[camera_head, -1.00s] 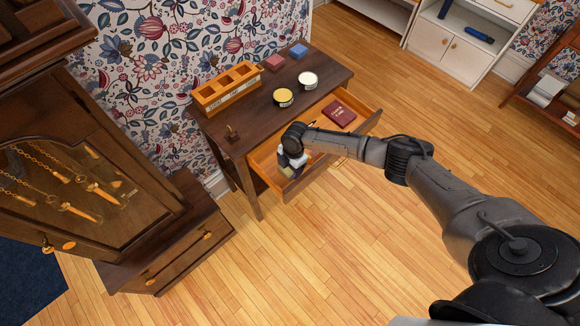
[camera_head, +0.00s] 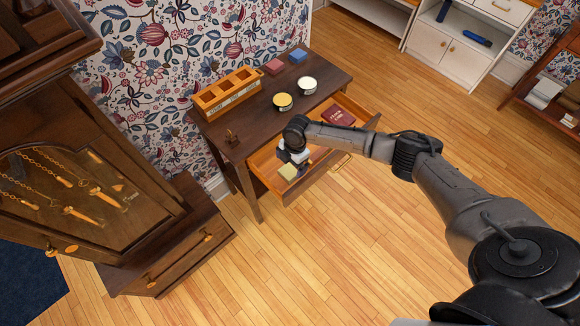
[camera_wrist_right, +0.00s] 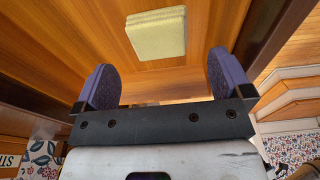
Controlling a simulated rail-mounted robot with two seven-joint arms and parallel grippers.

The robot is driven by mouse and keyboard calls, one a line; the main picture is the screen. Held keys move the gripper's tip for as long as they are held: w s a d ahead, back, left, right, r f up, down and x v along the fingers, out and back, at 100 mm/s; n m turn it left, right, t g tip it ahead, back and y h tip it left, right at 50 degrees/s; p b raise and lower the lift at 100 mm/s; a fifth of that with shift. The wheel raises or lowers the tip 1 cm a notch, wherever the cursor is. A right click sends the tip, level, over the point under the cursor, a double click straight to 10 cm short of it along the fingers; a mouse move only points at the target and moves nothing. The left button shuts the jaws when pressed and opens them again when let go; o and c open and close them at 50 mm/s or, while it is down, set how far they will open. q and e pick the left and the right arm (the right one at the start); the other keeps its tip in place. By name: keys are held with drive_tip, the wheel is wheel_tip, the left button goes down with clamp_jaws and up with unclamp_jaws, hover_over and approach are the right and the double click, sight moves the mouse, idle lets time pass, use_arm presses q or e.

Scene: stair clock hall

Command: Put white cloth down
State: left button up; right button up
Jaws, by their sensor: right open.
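A pale, yellowish-white folded cloth (camera_head: 288,172) lies flat in the front left part of the open drawer (camera_head: 262,159). It also shows in the right wrist view (camera_wrist_right: 150,36), on the wooden drawer bottom beyond the fingertips. My right gripper (camera_head: 291,160) is over the drawer, just behind the cloth. In the right wrist view its two purple-padded fingers (camera_wrist_right: 162,75) stand wide apart with nothing between them. The cloth is clear of both fingers. My left gripper is not in view.
A dark red book (camera_head: 338,116) lies in the drawer's right part. On the desk stand an orange divided box (camera_head: 227,94), a yellow-topped tin (camera_head: 283,99), a white-topped tin (camera_head: 308,84), and red and blue blocks. A clock cabinet (camera_head: 95,185) stands left. The floor in front is clear.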

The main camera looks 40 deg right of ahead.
sight(294, 169)
wheel_tip(294, 169, up, 7)
drive_tip(key=d+p, duration=0.1)
drive_tip(key=shift+m+y, duration=0.3)
drive_tip(key=s+a+f, duration=0.1)
drive_tip(key=s+a, duration=0.1)
drive_tip(key=a, duration=0.1)
drive_tip(key=s+a+f, duration=0.1)
drive_tip(key=s+a, duration=0.1)
drive_tip(key=a, duration=0.1)
drive_tip(key=s+a+f, duration=0.1)
drive_tip(key=s+a, duration=0.1)
drive_tip(key=a, duration=0.1)
drive_tip(key=shift+s+a+f, duration=0.15)
drive_tip(key=shift+a+f, duration=0.2)
drive_tip(key=shift+a, duration=0.05)
drive_tip(key=s+a+m+t, duration=0.1)
drive_tip(key=s+a+m, duration=0.3)
drive_tip(key=s+a, duration=0.55)
drive_tip(key=s+d+r+m+t+h, duration=0.1)
drive_tip(key=s+d+r+m, duration=0.2)
drive_tip(key=s+m, duration=0.2)
drive_tip(key=s+d+r+m+t+h, duration=0.1)
drive_tip(key=s+d+r+m, duration=0.2)
drive_tip(key=s+m, duration=0.3)
drive_tip(key=s, duration=0.3)
drive_tip(key=shift+s+d+r+t, duration=0.15)
drive_tip(key=shift+r+t, duration=0.05)
drive_tip(key=shift+t, duration=0.1)
